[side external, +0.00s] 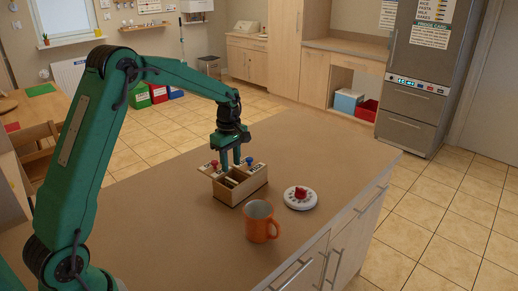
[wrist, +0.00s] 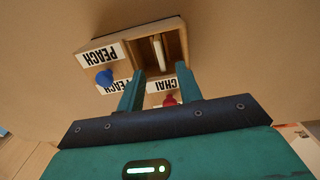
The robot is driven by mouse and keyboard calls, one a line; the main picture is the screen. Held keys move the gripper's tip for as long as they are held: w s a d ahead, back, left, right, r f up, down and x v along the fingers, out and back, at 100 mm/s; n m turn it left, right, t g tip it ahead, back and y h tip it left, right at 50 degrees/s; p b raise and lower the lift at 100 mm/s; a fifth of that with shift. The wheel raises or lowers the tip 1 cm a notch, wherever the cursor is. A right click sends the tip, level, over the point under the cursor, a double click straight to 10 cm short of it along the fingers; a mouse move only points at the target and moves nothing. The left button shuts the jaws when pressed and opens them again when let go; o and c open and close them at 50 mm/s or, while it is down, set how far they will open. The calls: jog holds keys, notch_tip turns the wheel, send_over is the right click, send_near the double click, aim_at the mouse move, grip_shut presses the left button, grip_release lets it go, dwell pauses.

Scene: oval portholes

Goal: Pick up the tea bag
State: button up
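A small wooden box (side external: 255,187) stands on the counter. In the wrist view the box (wrist: 95,38) has an open compartment, and a pale, thin tea bag (wrist: 158,52) stands on edge inside it. My gripper (side external: 230,166) is above the box, pointing down. In the wrist view my gripper (wrist: 161,70) is open and empty, its two fingers apart near the open compartment, with the tea bag in line with the gap. Whether the fingertips are inside the box I cannot tell. A label reading CHAI (wrist: 161,86) is partly hidden by a finger.
A red knob (side external: 214,163) and a blue knob (side external: 249,160) stick up at the box's far side; PEACH labels (wrist: 100,54) show too. The counter's left part is clear.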

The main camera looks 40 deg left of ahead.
aim_at(231, 180)
jog(key=shift+f, duration=1.35)
jog(key=shift+a+f, duration=0.1)
jog(key=shift+f, duration=2.5)
grip_shut()
